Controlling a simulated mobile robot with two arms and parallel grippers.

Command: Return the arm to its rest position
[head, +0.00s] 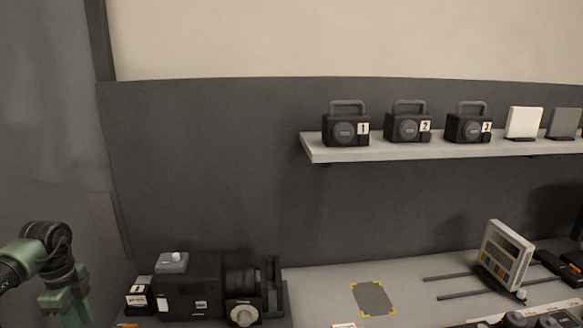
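My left arm comes in at the lower left of the head view. Its green gripper (65,308) hangs downward at the bottom edge, left of the black equipment on the bench and apart from it. Its fingertips are not clear, so I cannot tell whether it is open or shut, and I see nothing held in it. My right arm and gripper are not in view.
A grey bench (315,285) bears a black camera-like device (190,285), a grey patch with yellow corners (374,298) and a tilted color chart (506,255) on rails. A wall shelf (400,149) holds black numbered boxes (346,130) and two small panels (524,122).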

